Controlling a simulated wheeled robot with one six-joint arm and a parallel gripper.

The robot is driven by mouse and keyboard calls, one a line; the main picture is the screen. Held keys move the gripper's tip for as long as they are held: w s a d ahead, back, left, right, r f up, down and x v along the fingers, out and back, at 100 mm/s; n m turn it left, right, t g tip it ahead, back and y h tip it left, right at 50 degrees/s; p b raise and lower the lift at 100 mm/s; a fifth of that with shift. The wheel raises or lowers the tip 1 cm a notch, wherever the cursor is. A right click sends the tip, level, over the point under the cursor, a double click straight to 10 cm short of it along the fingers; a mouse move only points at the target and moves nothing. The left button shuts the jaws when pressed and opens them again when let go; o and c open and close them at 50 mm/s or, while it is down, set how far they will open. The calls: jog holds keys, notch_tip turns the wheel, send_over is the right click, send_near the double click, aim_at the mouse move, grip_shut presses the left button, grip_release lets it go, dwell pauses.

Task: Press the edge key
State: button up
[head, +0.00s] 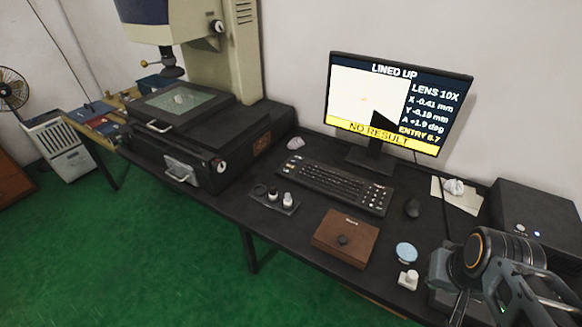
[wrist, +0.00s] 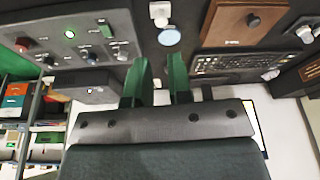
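A black keyboard (head: 325,184) lies on the dark bench in front of the monitor, with several pale keys at its right end. It also shows in the wrist view (wrist: 222,65). I cannot read any key label, so I cannot tell which is the edge key. The monitor (head: 360,103) reads "LINED UP", "LENS 10X" and, on a yellow band, "NO RESULT". My gripper (wrist: 160,72) shows two green fingers with a clear gap between them and nothing held. It is apart from the keyboard. My arm fills the lower right of the head view.
A wooden box with a dark knob (head: 333,250), a blue disc (head: 406,252), a white fitting (head: 408,281) and a mouse (head: 412,208) lie near the keyboard. A small knob unit (head: 270,201) stands left. The wrist view shows a button panel (wrist: 85,38). A large measuring machine (head: 190,150) stands left.

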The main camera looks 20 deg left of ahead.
grip_shut()
dwell(1.1)
